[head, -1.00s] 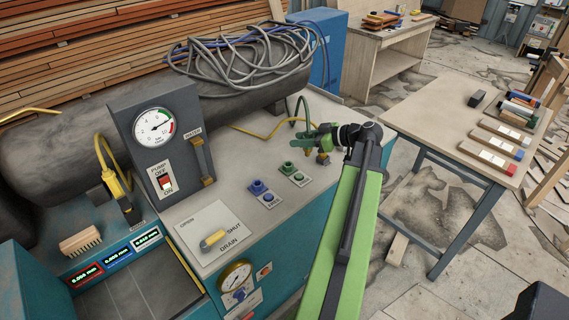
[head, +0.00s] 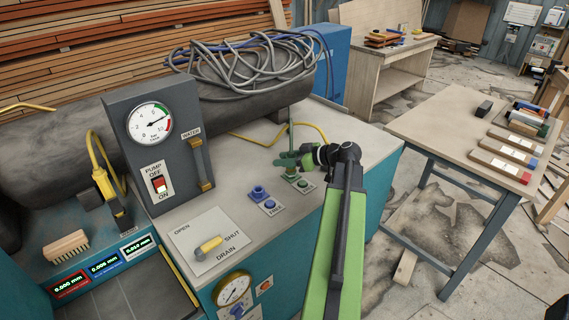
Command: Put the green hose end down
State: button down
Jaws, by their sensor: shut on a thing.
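My gripper (head: 289,159) is shut on the green hose end (head: 291,167) above the control bench. The green hose (head: 291,127) rises almost straight up from the jaws. The jaws hide much of the hose end. A green port (head: 288,177) lies just below the gripper; I cannot tell whether the hose end touches it. A second green port (head: 305,186) sits to its right and nearer to me, uncovered.
Blue ports (head: 258,193) stand left of the green ones. A drain valve plate (head: 209,243) with a yellow handle and a pump box with a gauge (head: 150,123) are further left. A yellow hose (head: 312,128) runs behind. The bench top (head: 358,140) is bare at right.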

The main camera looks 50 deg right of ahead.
jog(key=shift+f, duration=0.15)
jog(key=c, duration=1)
grip_release()
jog(key=shift+o, duration=0.2)
jog(key=shift+r, duration=0.2)
jog(key=p+v, duration=0.4)
jog(key=v, duration=0.8)
jog(key=shift+p, duration=0.3)
